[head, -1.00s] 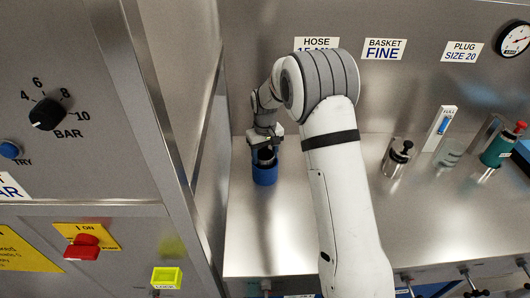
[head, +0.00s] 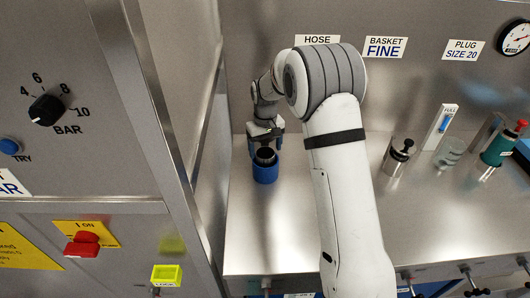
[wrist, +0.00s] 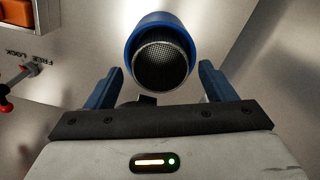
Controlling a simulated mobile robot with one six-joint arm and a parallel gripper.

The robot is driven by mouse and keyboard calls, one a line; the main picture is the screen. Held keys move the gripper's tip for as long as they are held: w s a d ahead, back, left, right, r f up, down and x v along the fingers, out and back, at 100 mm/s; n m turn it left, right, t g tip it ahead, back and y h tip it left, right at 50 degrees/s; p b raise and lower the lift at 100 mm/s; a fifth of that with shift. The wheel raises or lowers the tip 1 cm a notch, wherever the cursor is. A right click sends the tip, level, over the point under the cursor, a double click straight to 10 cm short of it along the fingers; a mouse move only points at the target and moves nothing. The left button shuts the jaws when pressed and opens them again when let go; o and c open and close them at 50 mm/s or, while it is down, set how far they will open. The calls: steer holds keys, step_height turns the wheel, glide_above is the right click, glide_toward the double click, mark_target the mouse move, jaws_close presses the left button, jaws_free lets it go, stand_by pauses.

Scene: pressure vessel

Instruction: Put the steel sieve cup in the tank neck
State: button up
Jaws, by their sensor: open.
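The steel sieve cup (wrist: 160,64) shows in the wrist view as a round dark mesh inside a blue round collar (wrist: 135,40). In the head view the cup's dark top (head: 265,156) shows at the mouth of the blue cylinder (head: 265,174), which stands upright on the steel counter. I cannot tell whether the cup is fully seated, or whether this blue part is the tank neck. My gripper (head: 266,146) is right by the mouth. In the wrist view my gripper (wrist: 161,72) is open, its blue fingers on either side of the mesh and apart from it.
A steel panel and post stand close on the left of the blue cylinder. To the right on the counter (head: 270,235) are a steel cylinder with a black knob (head: 396,158), a clear cup (head: 450,153) and a green part (head: 498,150). Labels mark the back wall.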

step_height(320, 180, up, 10)
steer(key=b, duration=0.1)
steer(key=s+d+r+m, duration=0.1)
steer(key=s+d+r, duration=0.35)
steer(key=s, duration=0.25)
steer(key=s+d+m+t, duration=0.1)
steer(key=s+d, duration=0.3)
steer(key=s, duration=0.9)
steer(key=s+d+r+m+t, duration=0.1)
steer(key=s+d, duration=0.3)
steer(key=s, duration=1)
steer(key=shift+d+m+t, duration=0.15)
steer(key=shift+m+t, duration=0.55)
steer(key=shift+m, duration=0.1)
steer(key=shift+r, duration=0.1)
